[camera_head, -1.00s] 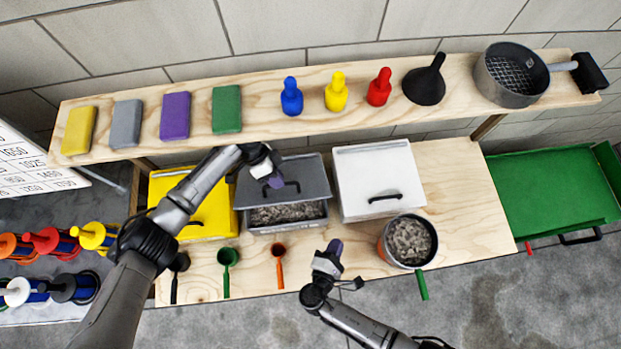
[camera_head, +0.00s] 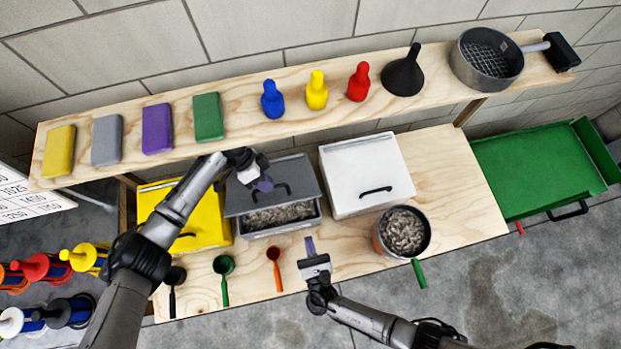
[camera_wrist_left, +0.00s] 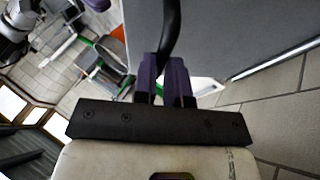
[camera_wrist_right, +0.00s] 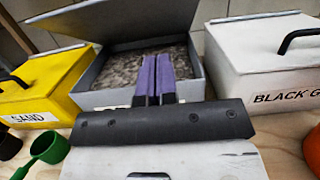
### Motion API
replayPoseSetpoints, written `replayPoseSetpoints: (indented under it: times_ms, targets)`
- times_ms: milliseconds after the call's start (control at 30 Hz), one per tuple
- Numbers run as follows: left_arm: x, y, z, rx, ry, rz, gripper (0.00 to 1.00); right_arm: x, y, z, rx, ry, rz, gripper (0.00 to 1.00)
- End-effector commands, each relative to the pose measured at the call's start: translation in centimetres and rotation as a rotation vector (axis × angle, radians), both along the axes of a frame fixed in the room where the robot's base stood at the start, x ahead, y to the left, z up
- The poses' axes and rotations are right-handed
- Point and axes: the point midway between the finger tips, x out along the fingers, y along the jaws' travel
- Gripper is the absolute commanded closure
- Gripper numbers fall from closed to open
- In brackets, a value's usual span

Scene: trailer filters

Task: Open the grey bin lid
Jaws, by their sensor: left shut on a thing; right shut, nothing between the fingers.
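The grey bin (camera_head: 282,230) stands on the bench between the yellow and white bins, with grey-brown granular material visible inside. Its grey lid (camera_head: 290,171) is tilted up, clear of the front rim, and also shows raised in the right wrist view (camera_wrist_right: 118,27). My left gripper (camera_head: 264,184) is shut on the lid's black handle (camera_wrist_left: 170,25); its fingers partly hide the handle. My right gripper (camera_head: 309,243) is shut and empty in front of the grey bin, fingers pointing toward it; it also shows in the right wrist view (camera_wrist_right: 153,62).
The yellow bin (camera_head: 212,215) and white bin (camera_head: 367,165) are closed on either side. A pot of granules (camera_head: 404,231) stands right. Black, green and orange scoops (camera_head: 274,262) line the front edge. A shelf (camera_head: 235,150) with blocks and bottles runs behind.

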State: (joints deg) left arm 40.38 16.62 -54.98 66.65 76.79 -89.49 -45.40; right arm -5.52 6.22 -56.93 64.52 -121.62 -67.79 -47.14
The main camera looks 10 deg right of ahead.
Motion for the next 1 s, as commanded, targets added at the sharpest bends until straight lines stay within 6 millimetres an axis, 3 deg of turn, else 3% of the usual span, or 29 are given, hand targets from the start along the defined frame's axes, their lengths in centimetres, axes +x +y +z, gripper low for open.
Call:
replayPoseSetpoints:
  times_ms: [367,633,1000]
  targets:
    - [0.3,0.4,-0.3,0.008,-0.011,0.010,1.00,6.9,0.4,1.2,0.003,-0.002,0.000,1.00]
    - [0.3,0.4,-0.3,0.008,-0.011,0.010,1.00,8.5,0.4,3.6,0.003,0.000,-0.001,1.00]
    - [0.3,0.4,-0.3,0.008,-0.011,0.010,1.00,8.9,0.4,4.3,0.002,0.001,-0.002,1.00]
